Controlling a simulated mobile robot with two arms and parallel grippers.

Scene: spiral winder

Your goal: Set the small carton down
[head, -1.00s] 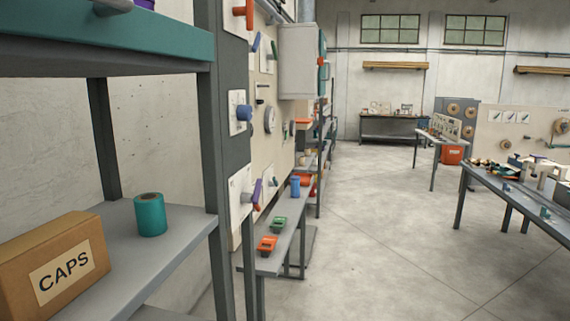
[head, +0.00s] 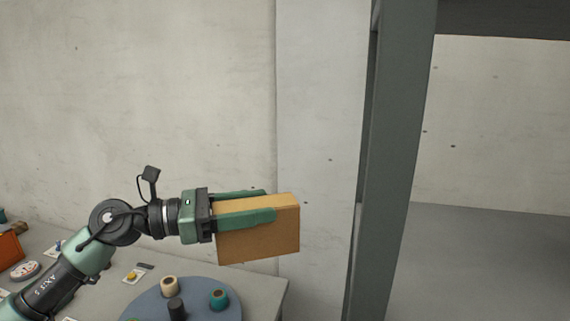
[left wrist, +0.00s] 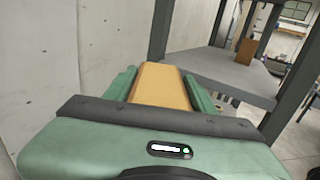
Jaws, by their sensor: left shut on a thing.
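The small carton (head: 262,240) is a plain brown box. My left gripper (head: 245,205) is shut on it, with a green finger along each side, and holds it in the air beyond the corner of a grey table. In the left wrist view the carton (left wrist: 160,85) sits between the two green fingers (left wrist: 162,88). A grey shelf stands ahead of it there. My right gripper is not in view.
A grey shelf post (head: 392,160) stands just right of the carton, with a grey shelf board (head: 490,250) behind it. A blue round plate (head: 200,302) with spools lies on the table (head: 262,290) below. Another brown box (left wrist: 237,50) stands on the shelf (left wrist: 215,68).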

